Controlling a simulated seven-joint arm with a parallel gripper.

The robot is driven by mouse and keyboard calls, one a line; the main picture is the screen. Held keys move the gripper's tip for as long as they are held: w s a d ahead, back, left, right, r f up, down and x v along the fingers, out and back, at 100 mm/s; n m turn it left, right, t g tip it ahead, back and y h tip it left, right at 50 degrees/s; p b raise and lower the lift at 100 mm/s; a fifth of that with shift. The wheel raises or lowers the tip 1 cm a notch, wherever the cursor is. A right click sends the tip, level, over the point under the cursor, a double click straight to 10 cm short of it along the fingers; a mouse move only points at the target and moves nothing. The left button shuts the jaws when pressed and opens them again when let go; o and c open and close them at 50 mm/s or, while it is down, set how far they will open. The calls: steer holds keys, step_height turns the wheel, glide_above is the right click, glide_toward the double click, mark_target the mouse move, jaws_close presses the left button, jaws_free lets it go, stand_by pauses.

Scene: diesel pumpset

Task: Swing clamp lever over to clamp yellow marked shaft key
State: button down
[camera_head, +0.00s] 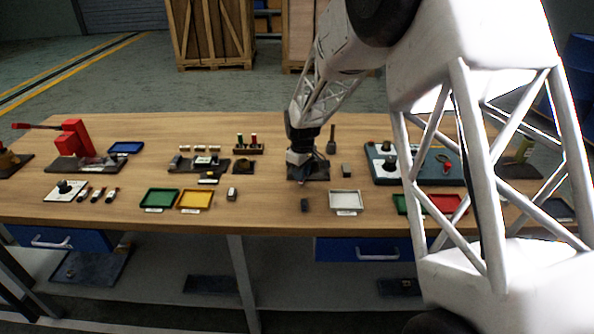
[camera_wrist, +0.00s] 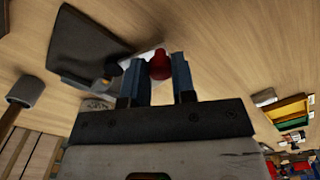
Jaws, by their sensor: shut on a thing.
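My gripper (camera_wrist: 158,78) is shut on a red knob (camera_wrist: 159,64), with one blue finger on each side of it. The knob sits at the end of a pale lever (camera_wrist: 145,60) that runs left toward a dark clamp base (camera_wrist: 85,45). In the head view my gripper (camera_head: 300,160) is low over the clamp's dark base plate (camera_head: 312,175), near the middle of the bench. The gripper and arm hide most of the clamp there. I cannot make out the yellow-marked shaft key in either view.
A post with a round top (camera_head: 331,138) stands just behind, and a small grey block (camera_head: 346,171) lies to the right. A dark board with fittings (camera_head: 415,166) lies farther right.

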steer(key=shift+s+d+n, duration=0.15)
steer(key=shift+d+n, duration=0.3)
steer(key=shift+n, duration=0.4)
steer(key=shift+s+d+n, duration=0.1)
steer(key=shift+d+n, duration=0.35)
steer(key=shift+n, duration=0.4)
steer(key=c, duration=0.9)
jaws_free()
steer(key=shift+c, duration=0.2)
steer(key=shift+r, duration=0.1)
step_height(320, 180, up, 8)
steer(key=shift+f, duration=0.2)
